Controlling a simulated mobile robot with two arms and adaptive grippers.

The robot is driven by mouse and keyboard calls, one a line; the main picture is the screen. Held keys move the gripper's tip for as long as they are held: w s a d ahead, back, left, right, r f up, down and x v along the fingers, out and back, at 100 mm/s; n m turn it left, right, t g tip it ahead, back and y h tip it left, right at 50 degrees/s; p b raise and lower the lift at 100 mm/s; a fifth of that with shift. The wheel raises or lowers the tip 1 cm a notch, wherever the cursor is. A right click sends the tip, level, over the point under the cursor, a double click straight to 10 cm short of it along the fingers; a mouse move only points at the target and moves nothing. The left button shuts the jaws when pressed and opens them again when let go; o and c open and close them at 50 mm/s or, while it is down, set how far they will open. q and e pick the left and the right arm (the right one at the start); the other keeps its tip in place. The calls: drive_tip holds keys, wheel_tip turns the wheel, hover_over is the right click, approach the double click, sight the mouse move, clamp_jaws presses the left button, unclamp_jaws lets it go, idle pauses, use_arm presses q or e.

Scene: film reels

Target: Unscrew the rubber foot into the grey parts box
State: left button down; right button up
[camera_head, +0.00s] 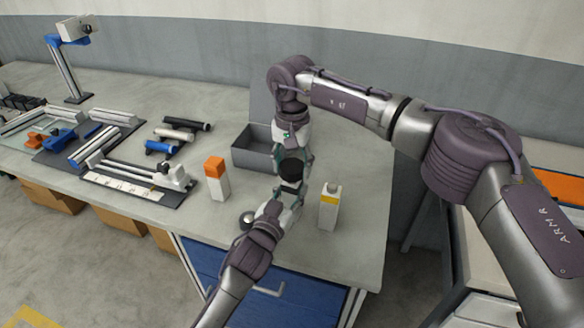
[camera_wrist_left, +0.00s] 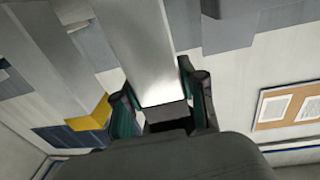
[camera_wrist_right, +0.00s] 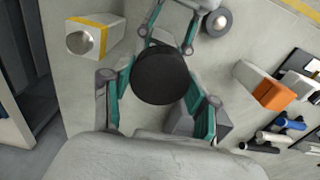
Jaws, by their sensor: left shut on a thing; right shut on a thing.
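The black round rubber foot (camera_head: 291,169) is above the bench. In the right wrist view its dark disc (camera_wrist_right: 162,75) faces the camera. My right gripper (camera_head: 292,160) reaches down from above and is shut on the foot. My left gripper (camera_head: 288,192) comes from the front and is just below the foot. It is shut on a silver-grey part (camera_wrist_left: 147,55), which shows between its fingers in the left wrist view. The joint between foot and part is hidden. The grey parts box (camera_head: 254,152) stands open behind and left of the grippers; its inside is partly hidden.
A white bottle with a yellow band (camera_head: 329,207) stands close on the right. An orange-and-white box (camera_head: 216,178) stands on the left. A small round metal piece (camera_head: 246,219) lies near the front edge. Tools and trays fill the left bench (camera_head: 335,265), whose front right is clear.

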sight(292, 166)
drive_tip(key=shift+r, duration=0.25)
drive_tip(key=shift+r, duration=2)
use_arm(q)
drive_tip(key=c, duration=0.6)
unclamp_jaws()
